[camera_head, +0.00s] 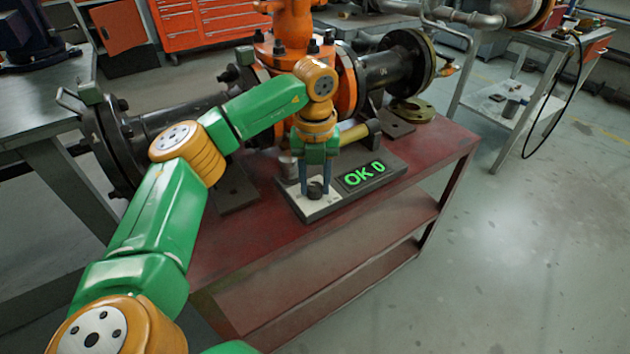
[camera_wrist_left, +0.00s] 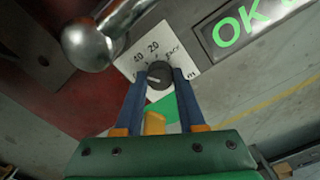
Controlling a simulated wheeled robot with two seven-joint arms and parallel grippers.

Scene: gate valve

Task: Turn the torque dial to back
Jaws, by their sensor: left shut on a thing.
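The knob's light pointer line is turned toward the lower left in the left wrist view. In the head view the dial (camera_head: 316,188) sits on the grey control box (camera_head: 330,207). My left gripper (camera_wrist_left: 160,77) reaches down over it, blue fingers on either side, shut on the knob; it also shows in the head view (camera_head: 315,187). A green display (camera_head: 361,176) reads "OK 0". My right gripper is not seen.
The box stands on a red table (camera_head: 290,262) near its front edge. Behind it is a gate valve with an orange body (camera_head: 290,35) and black flanged pipe (camera_head: 392,70). A metal ball-ended part (camera_wrist_left: 90,45) is close left of the dial.

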